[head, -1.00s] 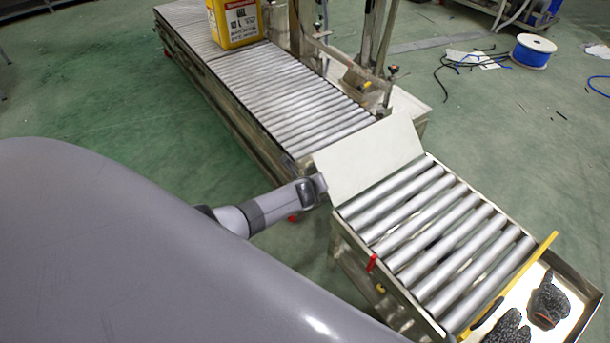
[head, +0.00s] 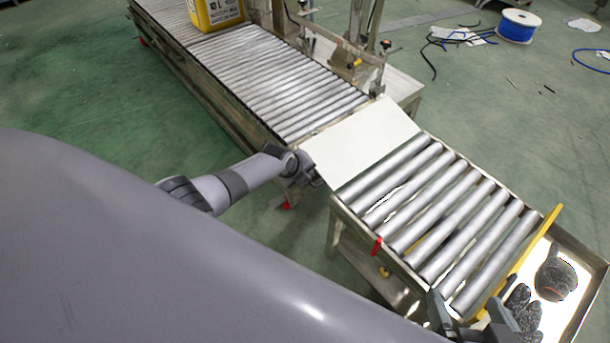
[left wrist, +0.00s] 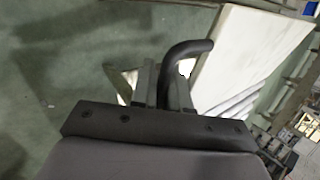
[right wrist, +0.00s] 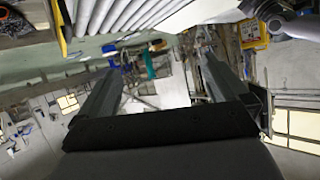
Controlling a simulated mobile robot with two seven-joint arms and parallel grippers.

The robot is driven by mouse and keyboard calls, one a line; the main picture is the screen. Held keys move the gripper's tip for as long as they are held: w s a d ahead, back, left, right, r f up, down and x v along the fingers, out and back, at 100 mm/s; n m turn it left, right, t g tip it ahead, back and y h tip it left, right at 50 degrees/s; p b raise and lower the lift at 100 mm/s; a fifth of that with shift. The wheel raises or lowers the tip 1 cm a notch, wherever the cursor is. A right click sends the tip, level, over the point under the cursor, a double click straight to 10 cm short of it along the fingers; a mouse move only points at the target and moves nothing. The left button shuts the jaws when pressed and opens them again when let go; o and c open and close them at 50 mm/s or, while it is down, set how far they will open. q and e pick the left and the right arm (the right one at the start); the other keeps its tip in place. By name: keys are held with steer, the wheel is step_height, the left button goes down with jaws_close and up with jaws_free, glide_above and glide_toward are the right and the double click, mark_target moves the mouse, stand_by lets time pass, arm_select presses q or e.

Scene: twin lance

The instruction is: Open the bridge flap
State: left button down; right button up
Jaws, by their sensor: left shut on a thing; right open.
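The bridge flap (head: 362,142) is a pale flat plate hinged at the end of the short roller conveyor (head: 440,215). It slants across the gap, its free edge near the end of the long roller conveyor (head: 275,75); I cannot tell if they touch. My left gripper (head: 303,172) is at the flap's near side. In the left wrist view it (left wrist: 163,85) is shut on a black curved handle (left wrist: 192,48) beside the pale flap (left wrist: 245,55). My right gripper (head: 470,316) is open and empty by the short conveyor's near right corner; it also shows in the right wrist view (right wrist: 158,70).
A yellow bar (head: 535,237) crosses the short conveyor's right end, close to my right gripper. Dark gloves (head: 553,277) lie in a lit tray beyond it. A yellow canister (head: 215,12) stands on the long conveyor. A blue cable spool (head: 517,27) is on the floor.

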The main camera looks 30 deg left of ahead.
arm_select(q)
steer(key=shift+f+h+b, duration=0.4)
steer(key=shift+f+b, duration=0.1)
steer(key=shift+b, duration=0.3)
arm_select(e)
steer(key=shift+w+a+f+y, duration=0.15)
steer(key=shift+a+f+y, duration=0.1)
steer(key=shift+a, duration=0.15)
steer(key=shift+w+a+f+y, duration=0.1)
steer(key=shift+a+y, duration=0.15)
steer(key=shift+a, duration=0.1)
arm_select(q)
steer(key=c, duration=1.5)
jaws_free()
steer(key=shift+w+r, duration=0.1)
steer(key=shift+r, duration=0.1)
steer(key=p+v, duration=0.5)
steer(key=v, duration=0.2)
steer(key=shift+a+f, duration=0.1)
steer(key=shift+f, duration=0.05)
arm_select(e)
steer(key=d, duration=0.1)
steer(key=s+d+h, duration=0.1)
steer(key=d+h, duration=0.1)
steer(key=d, duration=0.1)
steer(key=shift+s+r, duration=0.25)
steer(key=shift+r, duration=0.05)
